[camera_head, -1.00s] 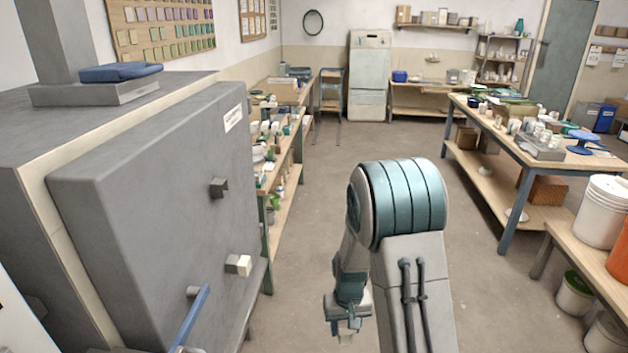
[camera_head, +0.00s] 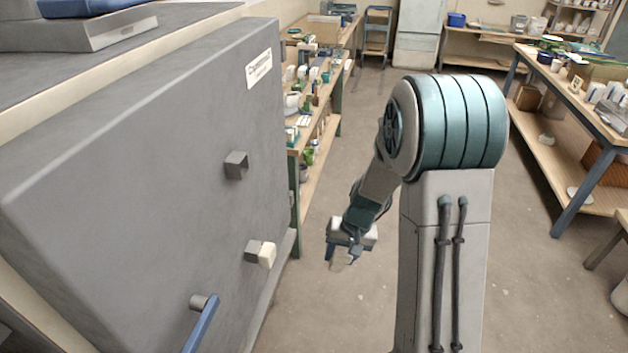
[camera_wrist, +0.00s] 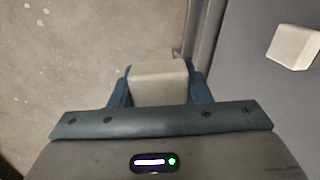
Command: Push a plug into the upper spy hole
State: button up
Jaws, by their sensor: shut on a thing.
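My gripper (camera_head: 344,256) is shut on a pale cream plug (camera_wrist: 158,84), which sits between the two blue fingers in the wrist view. The gripper hangs in the air to the right of the grey kiln door (camera_head: 130,170). The upper spy hole (camera_head: 236,165) is a dark square tube standing out from the door and looks empty. Below it, the lower spy hole (camera_head: 252,251) has a cream plug (camera_head: 267,255) in it. That seated plug also shows at the right in the wrist view (camera_wrist: 292,46). The held plug is apart from the door.
A blue door handle (camera_head: 203,325) sticks out low on the kiln door. A long workbench (camera_head: 325,150) with pots runs behind the kiln. Another table (camera_head: 570,160) stands at the right. The floor between them is clear.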

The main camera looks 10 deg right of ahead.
jog(key=s+a+r+m+t+y+b, duration=0.1)
jog(key=a+r+t+y+b, duration=0.15)
jog(key=r+y, duration=0.45)
jog(key=a+r+t+y+b, duration=0.1)
jog(key=a+r+y+b, duration=0.2)
jog(key=r, duration=0.7)
jog(key=s+a+r+m+t+y+b, duration=0.15)
jog(key=r+y+b, duration=0.3)
jog(key=r, duration=0.45)
jog(key=w+p+x, duration=0.1)
jog(key=x, duration=0.5)
jog(key=shift+w+d+n+t, duration=0.2)
jog(key=shift+n+t, duration=0.15)
jog(key=shift+t, duration=0.05)
jog(key=shift+w+a+b, duration=0.1)
jog(key=shift+a+b, duration=0.25)
jog(key=shift+b, duration=0.2)
jog(key=shift+w+a, duration=0.1)
jog(key=shift+a, duration=0.15)
jog(key=shift+w+a+b, duration=0.25)
jog(key=shift+a+b, duration=0.15)
jog(key=shift+a, duration=0.3)
jog(key=shift+a, duration=0.1)
